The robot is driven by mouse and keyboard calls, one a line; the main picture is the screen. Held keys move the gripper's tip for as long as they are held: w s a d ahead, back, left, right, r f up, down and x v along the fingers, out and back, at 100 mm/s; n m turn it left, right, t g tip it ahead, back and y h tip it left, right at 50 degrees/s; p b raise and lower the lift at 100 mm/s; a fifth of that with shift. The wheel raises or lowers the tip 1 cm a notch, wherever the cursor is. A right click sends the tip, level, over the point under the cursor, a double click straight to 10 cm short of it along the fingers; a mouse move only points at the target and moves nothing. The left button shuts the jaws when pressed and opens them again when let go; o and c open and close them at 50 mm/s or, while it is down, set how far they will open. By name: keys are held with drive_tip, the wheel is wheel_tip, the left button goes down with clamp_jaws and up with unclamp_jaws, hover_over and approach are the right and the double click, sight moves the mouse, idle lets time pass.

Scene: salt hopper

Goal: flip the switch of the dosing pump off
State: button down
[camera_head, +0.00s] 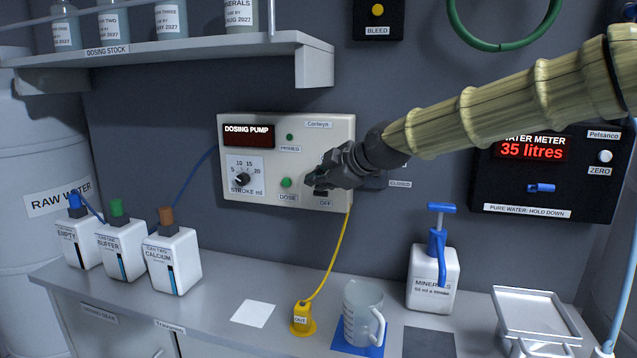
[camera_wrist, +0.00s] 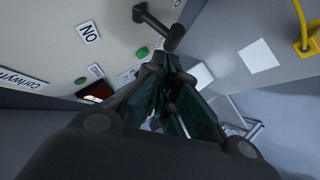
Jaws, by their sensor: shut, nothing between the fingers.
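I cannot tell which way the lever is thrown. My gripper (camera_head: 313,188) is shut and empty, in front of the pump's lower right. Its fingertips (camera_wrist: 165,64) are close to the lever's end; contact is unclear. My gripper hides most of the switch in the head view.
A yellow cable (camera_head: 339,247) hangs from the pump to a yellow plug (camera_head: 303,318) on the counter. Three bottles (camera_head: 172,262) stand at left, a jug (camera_head: 362,310) and pump bottle (camera_head: 432,272) at right. A shelf (camera_head: 180,48) juts out above left.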

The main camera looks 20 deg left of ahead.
idle(0.3)
drive_tip(key=s+a+v, duration=0.1)
drive_tip(key=s+v, duration=0.1)
drive_tip(key=v, duration=1)
drive_tip(key=shift+s+r+b, duration=0.3)
drive_tip(key=shift+r+b, duration=0.1)
drive_tip(key=shift+b, duration=0.05)
drive_tip(key=shift+a, duration=0.1)
